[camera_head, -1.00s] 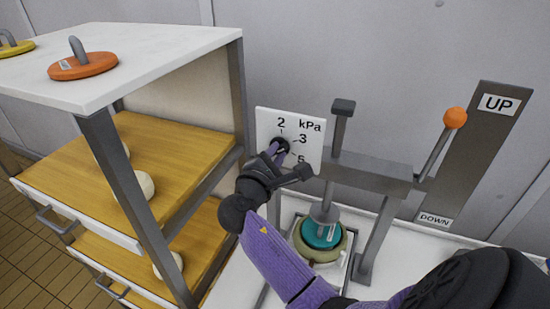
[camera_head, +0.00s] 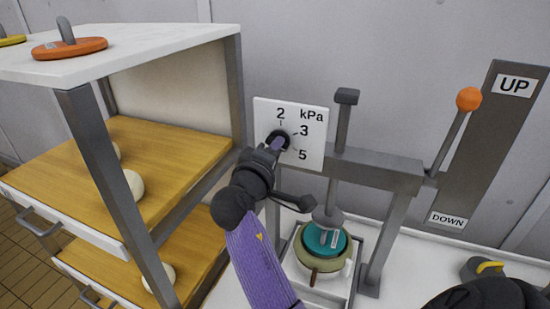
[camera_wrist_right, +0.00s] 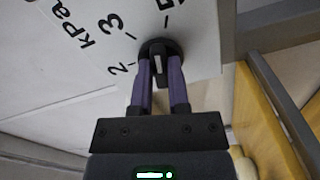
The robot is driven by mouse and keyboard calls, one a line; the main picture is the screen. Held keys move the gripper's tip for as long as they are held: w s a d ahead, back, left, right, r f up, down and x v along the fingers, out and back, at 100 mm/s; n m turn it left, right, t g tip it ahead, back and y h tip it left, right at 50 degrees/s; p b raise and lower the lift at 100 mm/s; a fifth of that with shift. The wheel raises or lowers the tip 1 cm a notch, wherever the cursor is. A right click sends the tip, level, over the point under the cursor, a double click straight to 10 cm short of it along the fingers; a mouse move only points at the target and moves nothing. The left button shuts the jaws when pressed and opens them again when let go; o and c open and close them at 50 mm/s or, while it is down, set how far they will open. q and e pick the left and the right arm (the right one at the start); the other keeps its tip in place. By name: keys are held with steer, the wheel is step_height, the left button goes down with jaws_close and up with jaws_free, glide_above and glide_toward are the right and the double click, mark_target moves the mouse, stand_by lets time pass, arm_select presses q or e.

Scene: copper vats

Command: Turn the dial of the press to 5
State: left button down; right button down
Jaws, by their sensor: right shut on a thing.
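The dial (camera_head: 278,140) is a dark round knob on a white panel (camera_head: 313,157) marked 2, 3, 5 and kPa. The panel is at the left of the grey press (camera_head: 375,168). My right gripper (camera_head: 276,146) is shut on the dial's raised grip. In the right wrist view, the purple fingers of the gripper (camera_wrist_right: 160,70) lie on both sides of the dial (camera_wrist_right: 158,48), which has a pale mark on its bar. I cannot tell surely which number it points at. My left gripper is not in view.
An orange-knobbed lever (camera_head: 468,99) stands by the UP/DOWN plate (camera_head: 480,150). A teal disc (camera_head: 323,237) sits on a pot under the press. A shelf (camera_head: 160,150) with pale round things stands close left.

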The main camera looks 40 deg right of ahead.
steer(key=m+b, duration=0.2)
steer(key=m, duration=0.1)
steer(key=shift+f, duration=0.15)
stand_by(0.4)
steer(key=c, duration=0.6)
jaws_free()
